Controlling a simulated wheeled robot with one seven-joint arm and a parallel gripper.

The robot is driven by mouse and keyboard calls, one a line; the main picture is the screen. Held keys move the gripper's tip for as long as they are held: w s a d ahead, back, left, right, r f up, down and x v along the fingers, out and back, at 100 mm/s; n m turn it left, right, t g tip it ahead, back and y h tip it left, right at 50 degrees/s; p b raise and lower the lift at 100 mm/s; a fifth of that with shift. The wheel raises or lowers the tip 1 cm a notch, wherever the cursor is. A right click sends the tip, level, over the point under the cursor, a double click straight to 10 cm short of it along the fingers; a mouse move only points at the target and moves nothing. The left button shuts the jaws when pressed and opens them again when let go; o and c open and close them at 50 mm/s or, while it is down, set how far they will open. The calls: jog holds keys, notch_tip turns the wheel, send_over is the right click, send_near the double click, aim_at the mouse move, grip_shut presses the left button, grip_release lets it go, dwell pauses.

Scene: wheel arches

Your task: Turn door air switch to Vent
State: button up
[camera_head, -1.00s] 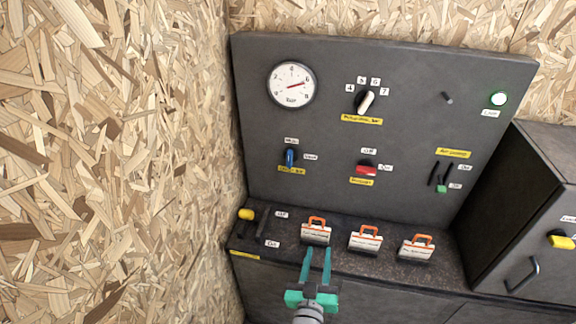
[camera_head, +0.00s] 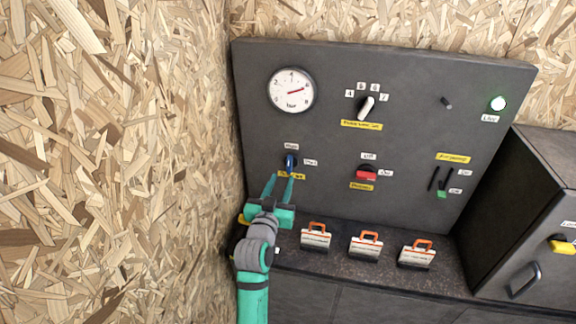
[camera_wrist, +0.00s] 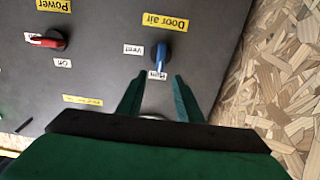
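The door air switch is a blue knob (camera_head: 290,161) at the lower left of the grey upright panel. It also shows in the wrist view (camera_wrist: 161,56), above the yellow "Door air" label (camera_wrist: 166,24) as the panel stands. The knob points to the upper label, which seems to read "Main" (camera_head: 291,146). The "Vent" label (camera_head: 310,162) is to its right in the head view. My gripper (camera_head: 281,178) is open and empty, just below the knob in the head view. In the wrist view the fingertips (camera_wrist: 158,78) stop short of the knob, with no visible contact.
A wood-chip wall (camera_head: 120,150) stands close on the left. A red power switch (camera_head: 366,174), a white-handled rotary switch (camera_head: 366,106) and a gauge (camera_head: 291,90) share the panel. Several orange-handled white blocks (camera_head: 316,239) stand on the ledge. The panel around the knob is otherwise clear.

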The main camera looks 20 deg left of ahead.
aim_at(289, 163)
jog(key=x, duration=0.8)
jog(key=shift+w, duration=0.75)
jog(key=shift+s, duration=0.1)
grip_shut()
